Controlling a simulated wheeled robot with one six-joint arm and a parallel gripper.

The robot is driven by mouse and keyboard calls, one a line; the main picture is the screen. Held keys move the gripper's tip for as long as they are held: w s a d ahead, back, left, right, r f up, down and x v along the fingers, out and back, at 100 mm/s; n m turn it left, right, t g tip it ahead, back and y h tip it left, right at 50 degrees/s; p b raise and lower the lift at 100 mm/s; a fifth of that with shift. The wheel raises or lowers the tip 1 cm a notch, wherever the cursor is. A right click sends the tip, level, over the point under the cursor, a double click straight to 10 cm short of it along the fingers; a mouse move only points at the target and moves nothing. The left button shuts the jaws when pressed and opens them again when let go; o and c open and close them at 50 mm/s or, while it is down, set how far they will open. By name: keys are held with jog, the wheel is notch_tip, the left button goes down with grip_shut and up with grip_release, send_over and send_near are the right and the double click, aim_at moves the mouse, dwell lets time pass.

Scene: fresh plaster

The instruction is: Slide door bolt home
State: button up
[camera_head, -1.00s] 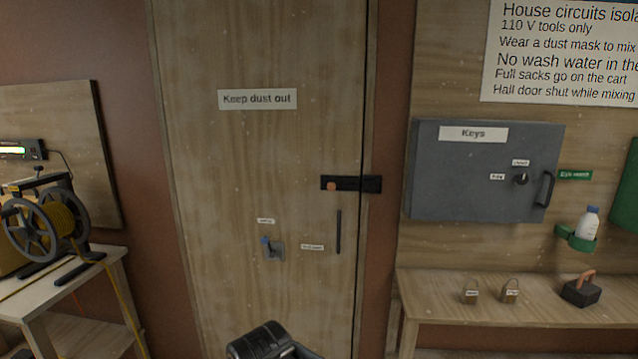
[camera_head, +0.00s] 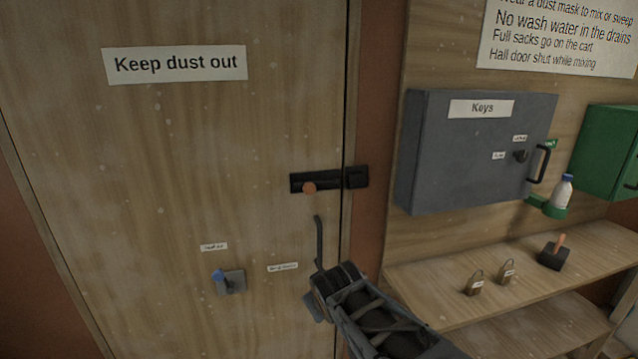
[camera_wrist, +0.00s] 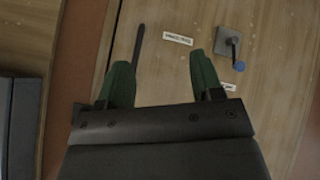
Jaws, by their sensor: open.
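A black bolt (camera_head: 328,183) with an orange-brown knob (camera_head: 309,188) is mounted across the right edge of the wooden door (camera_head: 200,130). The knob sits left of the gap between door and frame. Whether the bar reaches into the keeper (camera_head: 356,177) on the frame is too dark to tell. My arm rises from the lower right in the head view, below the bolt; its fingertips are hard to make out there. In the wrist view my gripper (camera_wrist: 162,82) has two green fingers, apart and empty, facing the door. The bolt is not in the wrist view.
A dark pull handle (camera_head: 319,243) stands below the bolt, close to my arm. A blue-tipped latch (camera_head: 228,280) sits lower left. Right of the door are a grey key cabinet (camera_head: 470,155) and a wooden bench (camera_head: 520,270) with padlocks (camera_head: 474,283) and a black block (camera_head: 555,252).

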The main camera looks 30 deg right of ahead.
jog(key=w+d+r+n+t+h, duration=0.2)
jog(key=w+d+r+n+t, duration=0.2)
jog(key=w+d+r, duration=0.25)
jog(key=n+t+y, duration=0.6)
jog(key=n+y, duration=0.2)
jog(key=n, duration=0.6)
send_near(311, 190)
jog(key=w+p, duration=0.1)
jog(key=w, duration=0.3)
jog(key=w+a+p, duration=0.1)
jog(key=w, duration=0.3)
jog(key=w+a+p, duration=0.1)
jog(key=w, duration=0.3)
jog(key=shift+w+a, duration=0.15)
jog(key=shift+a, duration=0.05)
grip_shut()
